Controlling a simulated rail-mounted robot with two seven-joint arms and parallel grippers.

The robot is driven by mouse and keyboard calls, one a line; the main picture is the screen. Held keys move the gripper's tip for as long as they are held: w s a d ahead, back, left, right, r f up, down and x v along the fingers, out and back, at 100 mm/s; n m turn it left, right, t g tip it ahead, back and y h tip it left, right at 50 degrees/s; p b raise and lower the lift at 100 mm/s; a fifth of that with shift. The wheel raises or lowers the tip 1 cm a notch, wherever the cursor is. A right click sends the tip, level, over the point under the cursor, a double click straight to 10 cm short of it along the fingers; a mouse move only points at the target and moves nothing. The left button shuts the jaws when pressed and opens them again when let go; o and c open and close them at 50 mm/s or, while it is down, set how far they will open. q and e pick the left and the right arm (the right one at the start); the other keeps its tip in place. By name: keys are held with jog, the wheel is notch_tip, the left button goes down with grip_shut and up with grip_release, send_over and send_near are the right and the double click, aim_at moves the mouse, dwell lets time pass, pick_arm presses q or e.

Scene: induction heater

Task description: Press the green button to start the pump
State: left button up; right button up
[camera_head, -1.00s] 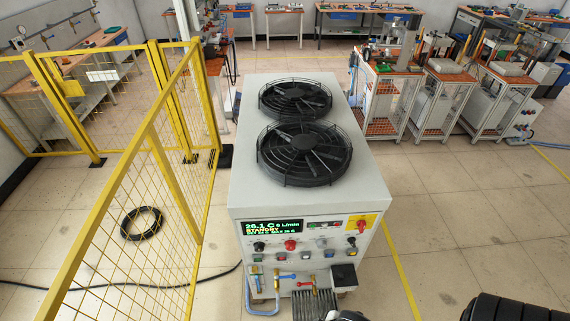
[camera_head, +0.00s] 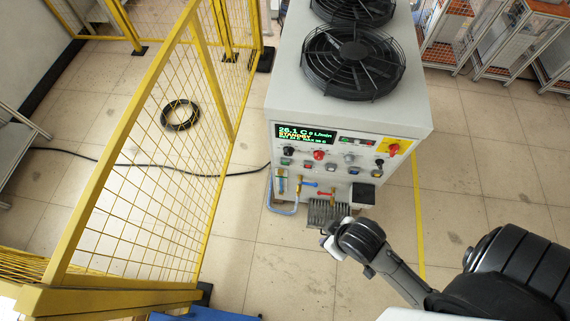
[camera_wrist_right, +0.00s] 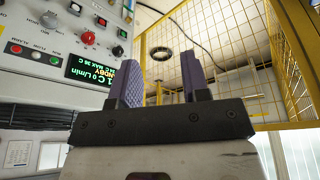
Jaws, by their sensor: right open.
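A grey cabinet (camera_head: 414,118) carries the control panel on its front. The small square green button (camera_head: 286,162) is at the panel's lower left, below a black knob. In the right wrist view the panel appears upside down, with the green button (camera_wrist_right: 123,33) at upper left of the picture. My right gripper (camera_head: 330,238) is low in front of the cabinet, apart from the panel. In the right wrist view its purple fingers (camera_wrist_right: 160,84) are spread with nothing between them. My left gripper is out of view.
A red knob (camera_head: 320,155) and a red square button (camera_head: 308,165) sit near the green button. Hose fittings and a finned block (camera_head: 326,212) project below. A yellow mesh fence (camera_head: 165,185) stands to the left.

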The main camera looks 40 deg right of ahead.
jog(key=shift+c, duration=0.4)
jog(key=shift+d, duration=0.15)
grip_shut()
dwell(0.5)
dwell(0.5)
